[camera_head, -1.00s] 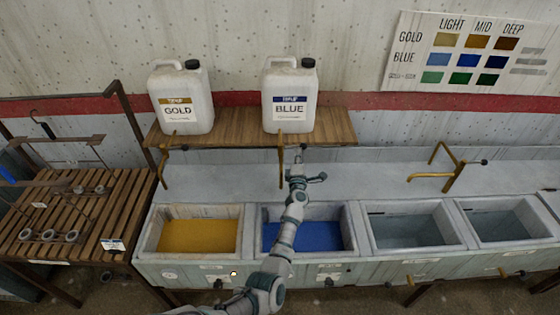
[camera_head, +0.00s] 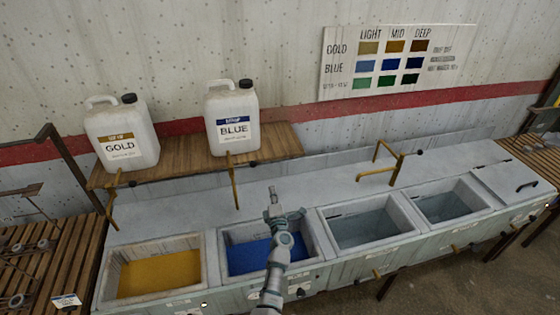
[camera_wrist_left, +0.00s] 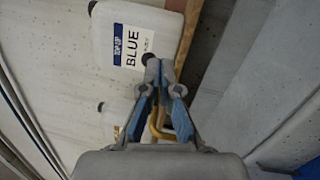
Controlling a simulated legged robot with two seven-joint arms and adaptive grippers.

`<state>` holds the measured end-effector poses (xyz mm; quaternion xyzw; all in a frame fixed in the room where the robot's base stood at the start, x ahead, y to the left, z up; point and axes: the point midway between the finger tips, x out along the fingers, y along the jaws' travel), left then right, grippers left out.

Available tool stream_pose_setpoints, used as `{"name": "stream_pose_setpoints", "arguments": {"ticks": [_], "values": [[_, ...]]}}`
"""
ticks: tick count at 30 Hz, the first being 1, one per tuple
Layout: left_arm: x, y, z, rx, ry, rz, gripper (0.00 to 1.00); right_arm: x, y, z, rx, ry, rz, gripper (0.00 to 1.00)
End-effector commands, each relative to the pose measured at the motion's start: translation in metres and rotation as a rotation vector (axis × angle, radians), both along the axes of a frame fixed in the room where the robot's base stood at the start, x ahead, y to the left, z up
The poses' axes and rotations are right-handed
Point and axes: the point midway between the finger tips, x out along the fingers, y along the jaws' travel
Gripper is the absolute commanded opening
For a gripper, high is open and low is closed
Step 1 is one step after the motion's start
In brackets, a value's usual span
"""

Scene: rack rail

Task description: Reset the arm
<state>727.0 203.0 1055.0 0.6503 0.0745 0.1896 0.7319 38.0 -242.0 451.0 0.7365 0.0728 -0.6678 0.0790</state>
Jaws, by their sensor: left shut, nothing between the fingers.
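My left arm comes up from the bottom of the head view, and its gripper (camera_head: 272,200) hangs over the back rim of the basin with blue liquid (camera_head: 250,256). In the left wrist view the gripper's fingers (camera_wrist_left: 152,64) are closed together with nothing between them. Beyond the fingertips the wrist view shows the white BLUE jug (camera_wrist_left: 125,35), apart from them. In the head view this BLUE jug (camera_head: 233,118) stands upright on a wooden shelf (camera_head: 190,160). My right gripper is not in view.
The GOLD jug (camera_head: 122,135) shares the shelf. A gold-liquid basin (camera_head: 160,274) is on the left; two grey basins (camera_head: 368,224) (camera_head: 450,203) are on the right. A brass tap (camera_head: 385,165) stands behind them. A slatted rack (camera_head: 50,270) is at far left. A colour chart (camera_head: 395,62) hangs above.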

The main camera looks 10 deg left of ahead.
Motion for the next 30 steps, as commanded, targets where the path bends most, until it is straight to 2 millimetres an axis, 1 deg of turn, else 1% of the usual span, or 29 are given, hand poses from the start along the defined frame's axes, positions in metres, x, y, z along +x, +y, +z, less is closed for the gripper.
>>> {"name": "stream_pose_setpoints", "arguments": {"ticks": [4, 7, 8, 11, 14, 15, 17, 18, 20, 21, 24, 27, 30], "values": [[-0.001, 0.000, -0.003, 0.013, 0.006, -0.007, 0.00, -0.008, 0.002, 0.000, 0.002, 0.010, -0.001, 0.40], [-0.011, 0.004, -0.014, 0.101, 0.041, -0.057, 0.00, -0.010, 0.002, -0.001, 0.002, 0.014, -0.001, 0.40], [-0.016, 0.005, -0.019, 0.148, 0.059, -0.087, 0.00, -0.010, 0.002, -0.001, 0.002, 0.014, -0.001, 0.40], [-0.049, 0.003, -0.047, 0.378, 0.167, -0.232, 0.00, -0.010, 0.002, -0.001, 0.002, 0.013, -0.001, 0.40], [-0.105, -0.007, -0.089, 0.665, 0.337, -0.428, 0.00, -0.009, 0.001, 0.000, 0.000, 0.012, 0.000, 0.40], [-0.133, -0.012, -0.107, 0.776, 0.416, -0.511, 0.00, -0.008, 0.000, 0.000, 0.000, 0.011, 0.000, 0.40], [-0.177, -0.016, -0.132, 0.928, 0.534, -0.630, 0.00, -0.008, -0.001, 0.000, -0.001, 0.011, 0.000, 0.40], [-0.207, -0.018, -0.147, 1.017, 0.610, -0.704, 0.00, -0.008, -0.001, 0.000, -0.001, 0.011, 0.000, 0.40], [-0.249, -0.019, -0.165, 1.130, 0.715, -0.804, 0.00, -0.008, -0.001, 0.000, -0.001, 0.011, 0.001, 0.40], [-0.275, -0.019, -0.173, 1.189, 0.776, -0.861, 0.00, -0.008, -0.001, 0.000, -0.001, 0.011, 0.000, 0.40], [-0.327, -0.016, -0.185, 1.296, 0.898, -0.975, 0.00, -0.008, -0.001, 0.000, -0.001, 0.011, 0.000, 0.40], [-0.369, -0.011, -0.190, 1.369, 0.993, -1.062, 0.00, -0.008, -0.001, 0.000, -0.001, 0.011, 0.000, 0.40], [-0.404, -0.007, -0.192, 1.422, 1.071, -1.133, 0.00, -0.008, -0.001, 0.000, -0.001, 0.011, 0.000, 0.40]]}}
